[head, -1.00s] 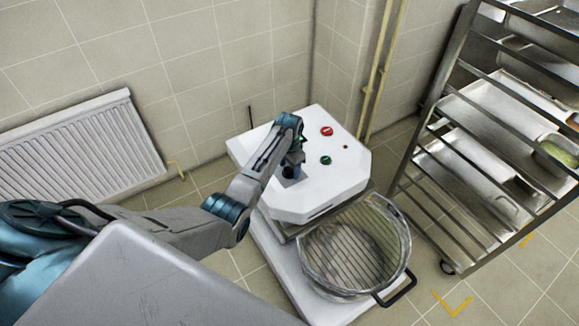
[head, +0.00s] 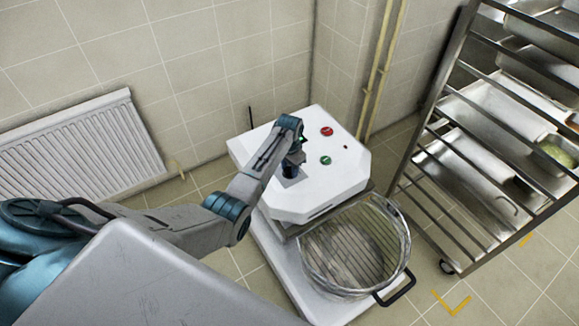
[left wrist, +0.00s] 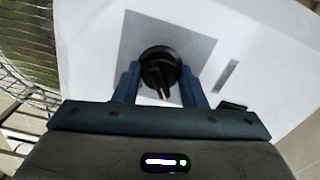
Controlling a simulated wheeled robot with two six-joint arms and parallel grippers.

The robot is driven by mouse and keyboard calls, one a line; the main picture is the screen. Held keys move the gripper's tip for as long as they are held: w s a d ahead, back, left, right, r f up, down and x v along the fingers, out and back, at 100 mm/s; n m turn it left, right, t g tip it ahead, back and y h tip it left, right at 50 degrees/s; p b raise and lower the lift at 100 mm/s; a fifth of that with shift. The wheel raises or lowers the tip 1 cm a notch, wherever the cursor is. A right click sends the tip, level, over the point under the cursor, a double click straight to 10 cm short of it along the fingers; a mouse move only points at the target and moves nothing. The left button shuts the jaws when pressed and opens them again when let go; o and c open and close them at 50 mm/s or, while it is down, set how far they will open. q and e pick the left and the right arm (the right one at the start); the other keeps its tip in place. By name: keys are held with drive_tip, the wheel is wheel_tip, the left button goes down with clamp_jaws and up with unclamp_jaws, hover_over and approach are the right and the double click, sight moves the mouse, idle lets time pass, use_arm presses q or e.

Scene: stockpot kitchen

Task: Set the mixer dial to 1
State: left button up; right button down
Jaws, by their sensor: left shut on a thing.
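The mixer (head: 331,182) is a white machine with a red button and a green button on its top panel. Its black dial (left wrist: 160,66) sits on a grey square plate (left wrist: 195,48) in the left wrist view, with its pointer toward the bottom of that picture. My left gripper (left wrist: 160,80) is shut on the dial, one blue finger on each side. In the head view my left gripper (head: 291,171) reaches down to the top panel and hides the dial. No scale numbers are readable. My right gripper is not in view.
A round bowl with a wire guard (head: 352,250) sits at the mixer's front, with a black handle. A metal rack (head: 437,112) with trays stands at the right. A radiator (head: 82,150) is on the left wall. Tiled floor lies between.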

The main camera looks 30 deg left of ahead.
sight(290, 167)
use_arm(q)
drive_tip(key=shift+r+n+p, duration=0.2)
drive_tip(key=shift+n+p, duration=0.55)
drive_tip(key=shift+n, duration=0.45)
drive_tip(key=n+p, duration=0.1)
drive_tip(key=n, duration=0.1)
drive_tip(key=shift+n, duration=0.3)
drive_tip(key=n+p, duration=0.1)
drive_tip(key=n, duration=0.2)
drive_tip(key=shift+f+p, duration=0.1)
drive_tip(key=shift+p, duration=0.2)
drive_tip(key=shift+n+p, duration=0.35)
drive_tip(key=shift+n, duration=1.05)
drive_tip(key=o, duration=1)
drive_tip(key=shift+r, duration=0.45)
wheel_tip(290, 167, up, 10)
drive_tip(key=shift+f+b, duration=0.1)
drive_tip(key=shift+b, duration=0.2)
